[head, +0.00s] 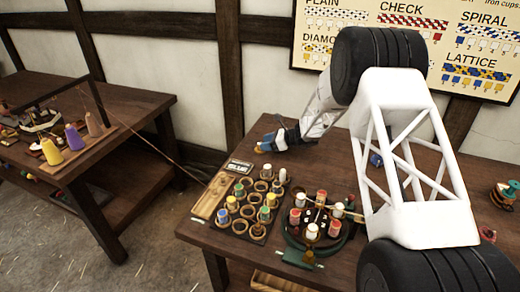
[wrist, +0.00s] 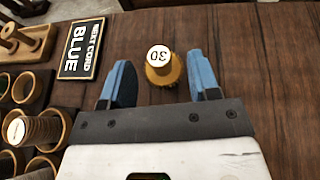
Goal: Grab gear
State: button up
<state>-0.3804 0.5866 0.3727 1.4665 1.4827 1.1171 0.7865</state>
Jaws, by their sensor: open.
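The gear looks like a small brass-yellow piece (wrist: 161,68) with a white round top marked 30, seen upside down. It stands on the dark wooden table in the wrist view. My gripper (wrist: 160,72) is open, with one blue finger to the left of the piece and one to the right. Gaps of bare wood show on both sides, so neither finger touches it. In the head view my gripper (head: 270,143) is low over the table's far left part, and the piece is too small there to make out clearly.
A dark rack (head: 240,226) of cups, several holding bobbins, stands nearer on the table. A sign (wrist: 80,50) reading NEXT CORD BLUE lies left of my gripper. A round green-rimmed stand (head: 290,254) with bobbins is right of the rack. Bare wood lies right of the fingers.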

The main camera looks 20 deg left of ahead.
aim_at(256, 149)
jog(key=shift+a, duration=0.1)
jog(key=shift+x, duration=2.5)
jog(key=shift+s+f, duration=0.1)
jog(key=shift+c, duration=0.5)
grip_shut()
